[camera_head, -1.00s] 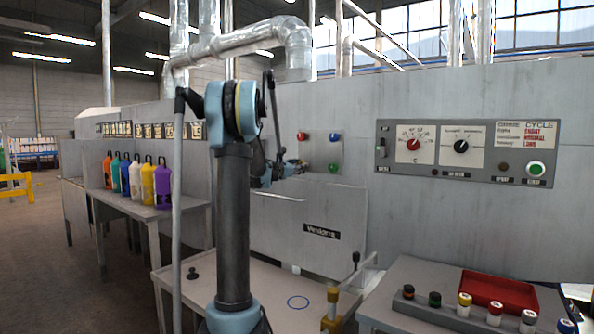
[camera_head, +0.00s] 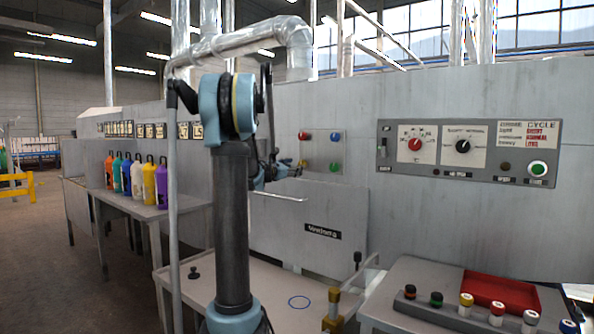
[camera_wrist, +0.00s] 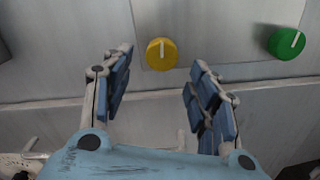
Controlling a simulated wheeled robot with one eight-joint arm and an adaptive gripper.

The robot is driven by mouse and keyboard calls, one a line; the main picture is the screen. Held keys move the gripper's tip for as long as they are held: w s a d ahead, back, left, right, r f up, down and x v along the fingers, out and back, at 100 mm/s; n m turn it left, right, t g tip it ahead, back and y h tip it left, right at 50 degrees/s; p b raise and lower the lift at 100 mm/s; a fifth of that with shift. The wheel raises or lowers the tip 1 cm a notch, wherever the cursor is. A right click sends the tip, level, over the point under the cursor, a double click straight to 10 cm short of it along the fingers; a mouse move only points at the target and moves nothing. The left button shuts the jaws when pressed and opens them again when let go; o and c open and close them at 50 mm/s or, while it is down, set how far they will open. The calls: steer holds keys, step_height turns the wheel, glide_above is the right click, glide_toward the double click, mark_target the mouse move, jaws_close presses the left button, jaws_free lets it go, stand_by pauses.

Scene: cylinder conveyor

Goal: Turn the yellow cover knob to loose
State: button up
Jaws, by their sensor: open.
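The yellow knob (camera_wrist: 162,53) is round with a white line standing nearly vertical. It sits on the grey plate, upper middle in the wrist view. In the head view the yellow knob (camera_head: 303,163) shows at the plate's lower left, just by the fingertips. My gripper (camera_wrist: 159,72) is open and empty, its blue-padded fingers spread to the left and right of the knob. The knob lies just beyond the gap between the fingertips, and I see no contact. In the head view my gripper (camera_head: 288,172) is partly hidden behind my own arm.
The green knob (camera_wrist: 286,43) is right of the yellow one. The red knob (camera_head: 303,136) and blue knob (camera_head: 335,137) are above. A handle bar (camera_head: 278,196) runs below. A control panel (camera_head: 470,150) is further right. Bottles (camera_head: 135,178) stand on a left table.

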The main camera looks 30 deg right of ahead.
steer(key=v, duration=0.6)
steer(key=shift+a, duration=0.4)
steer(key=shift+s+f, duration=0.1)
steer(key=shift+s, duration=0.1)
steer(key=s+a+f+m+g+y, duration=0.2)
steer(key=s+a+f+m+y, duration=0.6)
steer(key=s+a+f, duration=0.8)
steer(key=s+a+f+m+g+y, duration=0.2)
steer(key=s+a+f+m+y, duration=0.6)
steer(key=s+a+f, duration=0.9)
steer(key=s+a+m, duration=0.2)
steer(key=s+a, duration=0.2)
steer(key=a, duration=0.4)
steer(key=shift+s+a+f+g+y, duration=0.2)
steer(key=shift+s+f+g+y, duration=0.1)
steer(key=shift+g, duration=0.1)
